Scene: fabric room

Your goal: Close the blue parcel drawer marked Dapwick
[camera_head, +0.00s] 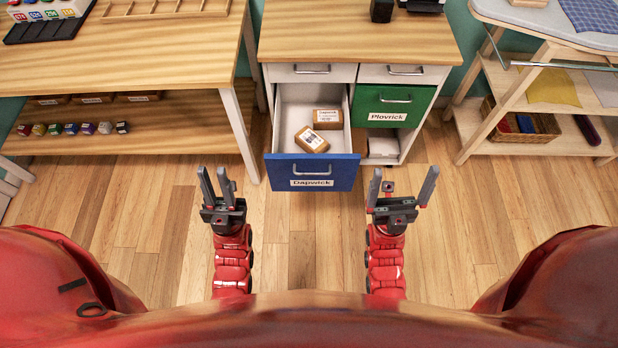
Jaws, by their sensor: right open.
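The blue drawer marked Dapwick (311,178) is pulled far out of the wooden-topped cabinet. Two brown parcels with white labels lie inside it: one parcel (312,139) near the front and another parcel (328,119) farther back on the right. The drawer's metal handle (311,169) is on its blue front. My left gripper (216,172) is open and empty, to the left of the drawer front. My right gripper (402,174) is open and empty, to the right of the drawer front. Neither gripper appears to touch the drawer.
The green drawer marked Plovrick (390,105) is at the right of the cabinet (355,30). A wooden table (120,70) stands close on the left, its leg near the drawer. A shelf unit (500,105) with a basket stands on the right. The wooden floor ahead is clear.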

